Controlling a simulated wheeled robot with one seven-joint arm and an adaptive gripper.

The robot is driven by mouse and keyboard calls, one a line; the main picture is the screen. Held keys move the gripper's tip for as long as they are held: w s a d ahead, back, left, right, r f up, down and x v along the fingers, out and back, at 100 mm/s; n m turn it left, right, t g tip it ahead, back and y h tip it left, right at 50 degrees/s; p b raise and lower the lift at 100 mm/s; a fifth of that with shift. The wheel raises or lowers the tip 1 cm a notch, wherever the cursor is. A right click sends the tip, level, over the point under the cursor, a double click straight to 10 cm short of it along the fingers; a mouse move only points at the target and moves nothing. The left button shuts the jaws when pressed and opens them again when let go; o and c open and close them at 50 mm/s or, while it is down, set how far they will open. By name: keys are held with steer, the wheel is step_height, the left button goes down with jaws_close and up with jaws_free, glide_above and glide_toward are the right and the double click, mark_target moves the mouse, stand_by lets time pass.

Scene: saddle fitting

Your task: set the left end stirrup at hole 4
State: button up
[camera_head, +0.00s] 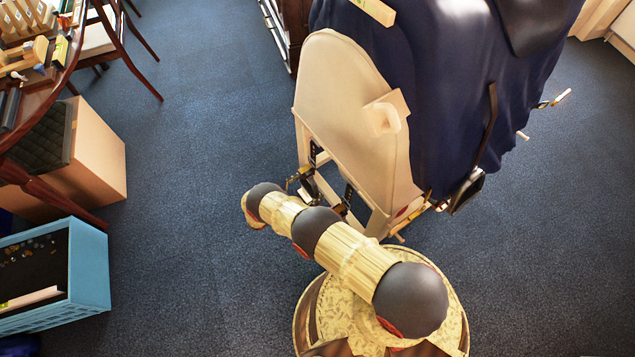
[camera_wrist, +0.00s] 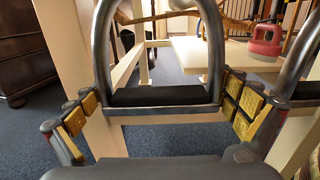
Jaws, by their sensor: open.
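In the wrist view a grey metal stirrup (camera_wrist: 160,108) with a dark tread stands upright in front of my gripper (camera_wrist: 162,108). My gripper is open; its yellow-padded fingers are on either side of the stirrup's lower part. I cannot tell whether the pads touch it. The stirrup's top is cut off, so its strap and the strap holes are hidden. In the head view my arm reaches to the lower end of the pale padded body (camera_head: 345,105). Dark straps hang below that body, but the stirrup and hole 4 cannot be made out clearly there.
A pale wooden frame stands behind the stirrup, with a red object (camera_wrist: 264,40) on a light board (camera_wrist: 225,55). A dark blue cover (camera_head: 440,90) drapes the body. At left are a cardboard box (camera_head: 100,155) and a blue crate (camera_head: 88,265). Carpet between is clear.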

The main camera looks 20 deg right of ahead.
steer(key=shift+x, duration=1.2)
steer(key=shift+c, duration=0.9)
steer(key=c, duration=1.1)
steer(key=shift+c, duration=0.7)
steer(key=shift+r, duration=0.1)
